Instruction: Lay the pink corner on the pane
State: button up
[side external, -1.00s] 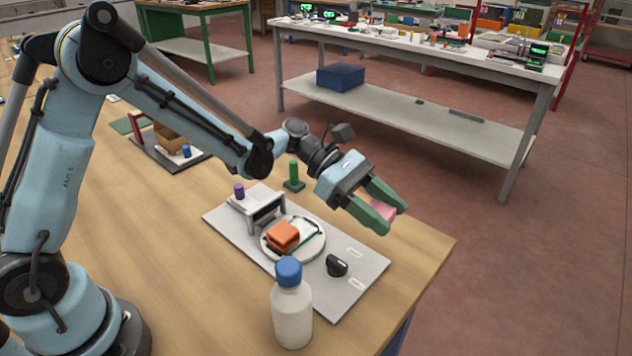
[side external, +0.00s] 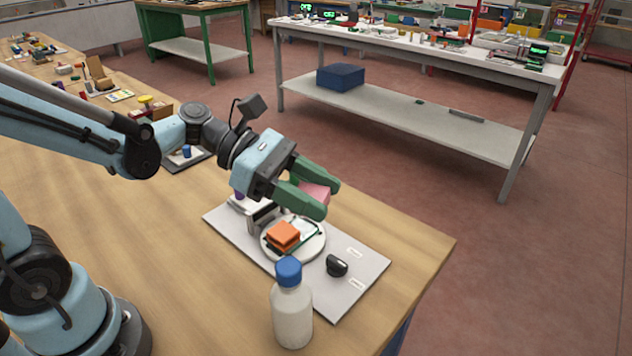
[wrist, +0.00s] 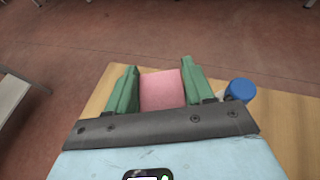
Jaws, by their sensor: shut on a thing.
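My gripper (side external: 318,196) has green fingers and is shut on the pink corner (side external: 315,192), a small pink block. It holds it in the air above the far side of the grey base plate. In the wrist view the pink corner (wrist: 162,89) sits between the two fingers (wrist: 160,82). The pane (side external: 305,230), a glass piece with a dark green edge, lies on a round white turntable (side external: 308,248) below and in front of my gripper. An orange block (side external: 283,235) rests on the left part of the pane, which is partly hidden by it.
A white bottle with a blue cap (side external: 291,308) stands at the plate's near edge. A black knob (side external: 337,265) is on the grey plate (side external: 357,285), right of the turntable. A grey bridge-like stand (side external: 262,213) behind the turntable is partly hidden by my gripper. The table's right part is clear.

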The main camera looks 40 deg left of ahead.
jog(key=shift+w+a+f, duration=1.2)
jog(key=shift+a+f, duration=0.35)
jog(key=shift+f, duration=0.3)
jog(key=shift+w+a+f, duration=1.15)
jog(key=shift+a+f, duration=0.35)
jog(key=shift+f, duration=0.3)
jog(key=shift+w+a+f, duration=1.2)
jog(key=shift+a+f, duration=0.35)
jog(key=shift+f, duration=0.3)
jog(key=shift+f, duration=0.1)
jog(key=shift+f, duration=0.55)
jog(key=o, duration=1)
jog(key=shift+r, duration=0.15)
